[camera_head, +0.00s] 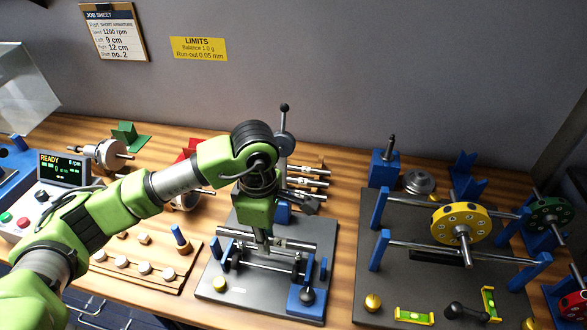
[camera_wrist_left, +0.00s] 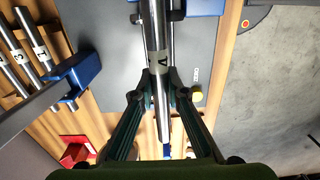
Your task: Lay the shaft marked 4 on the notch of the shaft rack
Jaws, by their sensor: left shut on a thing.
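My left gripper (camera_head: 262,242) is shut on a silver shaft (camera_head: 296,244) above the dark grey fixture plate (camera_head: 225,276). In the left wrist view the shaft (camera_wrist_left: 158,30) runs lengthwise between the fingers (camera_wrist_left: 163,88), and its pale band reads 4. In the head view the shaft lies roughly level, crosswise to the plate, above a thinner bar on blue supports. Other shafts (camera_head: 308,182) lie side by side behind the plate; one (camera_wrist_left: 38,48) reads 3 in the left wrist view. The rack under them is mostly hidden, and I cannot make out its free notch. My right gripper is out of view.
A tall post (camera_head: 284,145) with a dark ball top rises just behind my gripper. At right, a yellow rotor (camera_head: 463,222) sits on blue-ended rails over another plate. A wooden board (camera_head: 150,262) with pale discs lies at left.

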